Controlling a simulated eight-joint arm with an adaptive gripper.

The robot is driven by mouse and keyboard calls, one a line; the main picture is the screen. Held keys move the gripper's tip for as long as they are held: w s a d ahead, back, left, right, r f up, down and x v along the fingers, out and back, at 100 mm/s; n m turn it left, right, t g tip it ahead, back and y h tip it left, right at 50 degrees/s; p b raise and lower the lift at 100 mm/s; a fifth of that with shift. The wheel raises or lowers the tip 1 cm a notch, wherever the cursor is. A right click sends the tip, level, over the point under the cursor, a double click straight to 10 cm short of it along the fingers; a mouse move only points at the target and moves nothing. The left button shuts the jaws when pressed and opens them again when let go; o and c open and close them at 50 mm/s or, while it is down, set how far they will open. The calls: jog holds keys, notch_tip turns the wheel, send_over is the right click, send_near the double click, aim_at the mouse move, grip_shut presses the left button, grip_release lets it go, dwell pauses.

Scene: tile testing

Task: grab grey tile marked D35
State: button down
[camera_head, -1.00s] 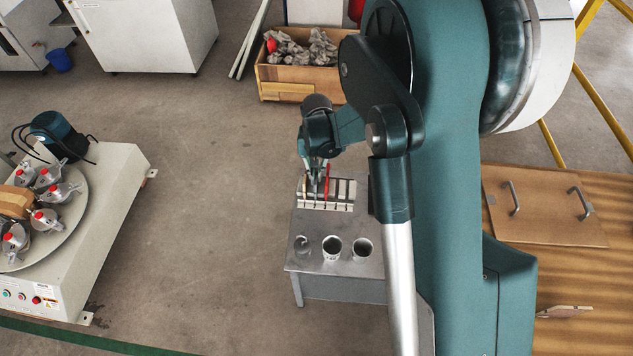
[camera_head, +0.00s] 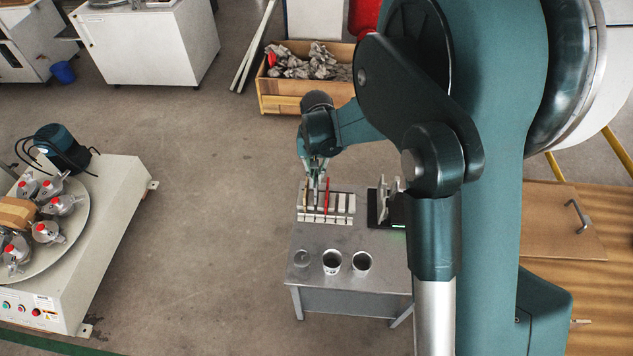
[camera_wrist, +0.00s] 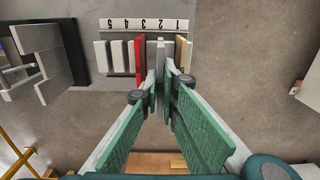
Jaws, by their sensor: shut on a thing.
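A narrow grey tile (camera_wrist: 160,50) stands upright in a row of tiles in the wrist view. My gripper (camera_wrist: 161,78) is shut on this tile from its near side. The tile stands between a red tile (camera_wrist: 139,60) and a tan tile (camera_wrist: 181,52), in a rack with a numbered strip (camera_wrist: 143,25). In the head view my gripper (camera_head: 316,180) points down at the rack (camera_head: 340,219), just left of the red tile (camera_head: 327,196). No marking on the tile can be read, and I cannot tell whether it is lifted.
Several pale tiles (camera_wrist: 117,56) stand left of the red one in the wrist view. The rack is on a small metal table (camera_head: 310,242) with round cups (camera_head: 332,262) in front. A black device (camera_head: 377,208) stands right of the rack. A wooden crate (camera_head: 290,101) lies behind.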

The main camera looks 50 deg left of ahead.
jog(key=shift+r, duration=1.75)
